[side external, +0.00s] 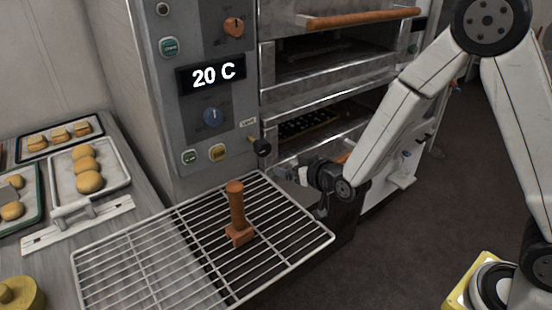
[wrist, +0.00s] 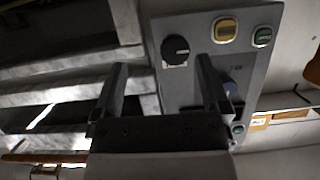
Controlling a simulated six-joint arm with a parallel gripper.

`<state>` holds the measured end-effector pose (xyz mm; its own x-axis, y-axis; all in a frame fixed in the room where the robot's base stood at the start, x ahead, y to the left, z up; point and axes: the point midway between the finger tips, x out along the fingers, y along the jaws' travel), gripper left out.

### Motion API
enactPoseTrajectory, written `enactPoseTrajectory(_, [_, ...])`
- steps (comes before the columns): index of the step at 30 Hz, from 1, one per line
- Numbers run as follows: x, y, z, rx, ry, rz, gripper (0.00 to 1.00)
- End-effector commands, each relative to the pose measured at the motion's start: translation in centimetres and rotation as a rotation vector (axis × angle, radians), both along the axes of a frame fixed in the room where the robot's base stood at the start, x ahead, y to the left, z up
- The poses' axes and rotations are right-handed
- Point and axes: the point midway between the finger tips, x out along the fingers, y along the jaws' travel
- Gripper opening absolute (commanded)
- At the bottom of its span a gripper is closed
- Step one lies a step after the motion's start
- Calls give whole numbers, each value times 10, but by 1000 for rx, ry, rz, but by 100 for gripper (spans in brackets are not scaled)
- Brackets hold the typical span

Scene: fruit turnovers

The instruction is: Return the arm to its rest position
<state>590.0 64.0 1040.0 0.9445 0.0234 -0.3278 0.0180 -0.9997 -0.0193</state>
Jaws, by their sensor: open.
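My gripper (side external: 290,170) is in front of the deck oven, beside the lower end of its control panel (side external: 213,120). It also shows in the wrist view (wrist: 162,80), where its two fingers stand well apart with nothing between them. Behind the fingers in that view are the oven's control panel (wrist: 215,65), with a black knob (wrist: 176,50), and the oven front. In the side view my arm reaches in from the right, bent, with its base on a yellow plate at the lower right.
A wire rack (side external: 120,250) stands left of my gripper, bearing an upright wooden-handled tool (side external: 237,212). Trays of pastries (side external: 120,170) lie on the counter at the left. An orange oven handle (side external: 362,17) juts out above. The floor (side external: 390,250) between rack and base looks clear.

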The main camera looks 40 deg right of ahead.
Motion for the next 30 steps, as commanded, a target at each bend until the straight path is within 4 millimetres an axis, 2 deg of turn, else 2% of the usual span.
enactPoseTrajectory(11, [-51,-24,-7,3,365,12,96])
enactPoseTrajectory(30, [-182,-61,-7,-22,940,-2,96])
